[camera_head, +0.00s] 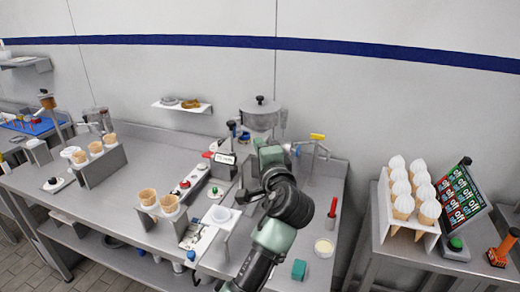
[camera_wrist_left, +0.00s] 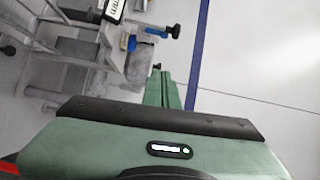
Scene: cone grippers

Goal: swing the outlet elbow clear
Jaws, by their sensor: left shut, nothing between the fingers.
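My left gripper (camera_head: 262,148) reaches up from the bottom middle in front of the steel hopper machine (camera_head: 262,118). Its green fingers are shut and empty, and in the left wrist view the closed fingers (camera_wrist_left: 164,88) point toward the wall side. A steel pipe with a yellow handle (camera_head: 317,137) stands to the right of the gripper, apart from it. A blue-and-black knobbed fitting (camera_head: 232,127) stands left of the hopper; its knob also shows in the left wrist view (camera_wrist_left: 173,31). I cannot tell which part is the outlet elbow; my arm hides the machine's lower part. My right gripper is out of view.
A small sign (camera_head: 224,158) stands close left of my gripper. Cone holders (camera_head: 98,168) stand at the left. A red-handled tool (camera_head: 332,210), a green block (camera_head: 299,269) and a pale-filled cup (camera_head: 324,246) are right of my arm. A cone rack (camera_head: 408,225) stands far right.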

